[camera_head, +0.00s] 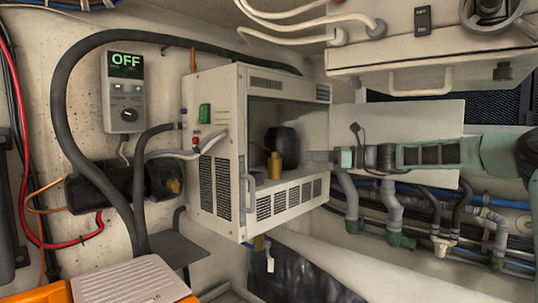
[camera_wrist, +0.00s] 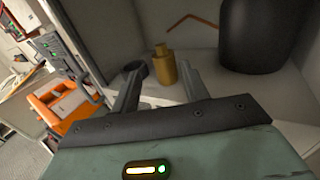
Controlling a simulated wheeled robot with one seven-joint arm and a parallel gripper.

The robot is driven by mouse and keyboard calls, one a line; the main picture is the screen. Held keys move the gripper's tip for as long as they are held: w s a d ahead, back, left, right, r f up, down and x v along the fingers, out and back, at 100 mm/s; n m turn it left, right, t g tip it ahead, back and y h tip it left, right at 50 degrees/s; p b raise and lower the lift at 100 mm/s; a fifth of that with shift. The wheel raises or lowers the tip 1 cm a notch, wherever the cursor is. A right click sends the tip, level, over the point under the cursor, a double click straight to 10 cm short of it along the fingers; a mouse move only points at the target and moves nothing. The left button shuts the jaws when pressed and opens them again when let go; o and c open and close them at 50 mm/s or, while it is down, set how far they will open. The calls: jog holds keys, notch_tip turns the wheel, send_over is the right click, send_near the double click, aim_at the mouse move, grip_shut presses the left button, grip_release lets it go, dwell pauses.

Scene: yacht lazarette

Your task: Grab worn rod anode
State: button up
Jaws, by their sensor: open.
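A brass-coloured stepped cylinder (camera_wrist: 163,66), likely the worn rod anode, stands upright on the pale floor inside an open-fronted cabinet. It also shows in the head view (camera_head: 275,166), in front of a dark rounded tank. My gripper (camera_wrist: 160,78) is open in the wrist view, with one finger on each side of the cylinder's lower part and a gap visible. I cannot tell how deep the fingers reach around it. In the head view my gripper (camera_head: 310,157) comes into the cabinet from the right.
The cabinet (camera_head: 217,145) has side walls and a front rim around the opening. The dark tank (camera_wrist: 262,35) stands to the right of the cylinder. A thin copper-coloured bent rod (camera_wrist: 195,20) is behind. Hoses run below my arm.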

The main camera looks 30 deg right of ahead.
aim_at(275, 153)
jog(key=p+x, duration=0.2)
jog(key=x, duration=0.4)
jog(key=shift+w+a+r+p, duration=0.1)
jog(key=shift+w+a+p, duration=0.1)
jog(key=shift+a+p, duration=0.1)
jog(key=shift+w+a+r+p, duration=0.15)
jog(key=shift+w+a+p, duration=0.1)
jog(key=shift+p, duration=0.05)
jog(key=p+x, duration=0.2)
jog(key=x, duration=0.1)
jog(key=shift+w+a, duration=0.1)
jog(key=shift+w, duration=0.1)
jog(key=shift+w+a, duration=0.3)
grip_shut()
